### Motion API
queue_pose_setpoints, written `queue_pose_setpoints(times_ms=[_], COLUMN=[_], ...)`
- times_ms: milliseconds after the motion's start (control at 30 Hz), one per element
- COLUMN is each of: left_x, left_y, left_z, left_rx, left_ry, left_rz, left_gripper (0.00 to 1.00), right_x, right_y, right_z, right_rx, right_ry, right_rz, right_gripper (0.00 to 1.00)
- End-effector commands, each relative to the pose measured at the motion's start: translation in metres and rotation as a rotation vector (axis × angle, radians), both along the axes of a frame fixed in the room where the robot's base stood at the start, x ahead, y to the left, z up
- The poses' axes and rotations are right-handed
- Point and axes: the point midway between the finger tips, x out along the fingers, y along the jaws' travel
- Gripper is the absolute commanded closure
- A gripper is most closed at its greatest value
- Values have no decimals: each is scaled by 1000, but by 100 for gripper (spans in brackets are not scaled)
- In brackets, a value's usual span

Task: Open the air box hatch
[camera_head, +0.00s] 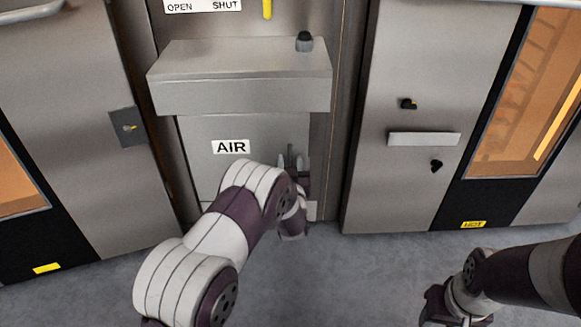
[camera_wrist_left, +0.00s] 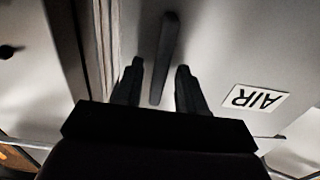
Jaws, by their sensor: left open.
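The air box hatch (camera_head: 200,135) is a grey metal panel with a white AIR label (camera_head: 230,147), below a projecting metal box (camera_head: 240,95). The AIR label appears upside down in the left wrist view (camera_wrist_left: 256,98). A dark upright bar handle (camera_wrist_left: 166,50) stands on the hatch. My left gripper (camera_head: 290,162) is at the hatch's right side. In the left wrist view, its fingers (camera_wrist_left: 160,82) are open, one on each side of the handle's end, with gaps showing. My right gripper (camera_head: 445,305) is low at the right, its fingers unclear.
Oven doors with orange-lit windows stand left (camera_head: 18,185) and right (camera_head: 530,100). The right door carries a flat metal plate (camera_head: 424,139) and small black knobs. A black knob (camera_head: 304,42) sits on the projecting box. Grey floor (camera_head: 330,280) is clear in front.

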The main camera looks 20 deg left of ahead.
Motion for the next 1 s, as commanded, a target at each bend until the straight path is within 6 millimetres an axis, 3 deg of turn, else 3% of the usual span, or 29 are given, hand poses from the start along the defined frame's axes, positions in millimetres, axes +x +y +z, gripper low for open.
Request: queue_pose_setpoints(times_ms=[200, 267, 333, 367, 767, 1000], left_x=[1, 1, 1, 1, -8, -48], left_y=[0, 0, 0, 0, -1, -1], left_z=[1, 1, 1, 1, 3, 5], left_rx=[0, 0, 0, 0, 1, 0], left_ry=[0, 0, 0, 0, -1, 3], left_rz=[-1, -1, -1, -1, -29, -158], left_gripper=[60, 76, 99, 100, 100, 100], right_x=[0, 0, 0, 0, 0, 0], right_y=[0, 0, 0, 0, 0, 0], right_z=[0, 0, 0, 0, 6, 25], right_rx=[0, 0, 0, 0, 0, 0], right_ry=[0, 0, 0, 0, 0, 0], right_rz=[0, 0, 0, 0, 0, 0], right_gripper=[57, 57, 57, 57, 57, 57])
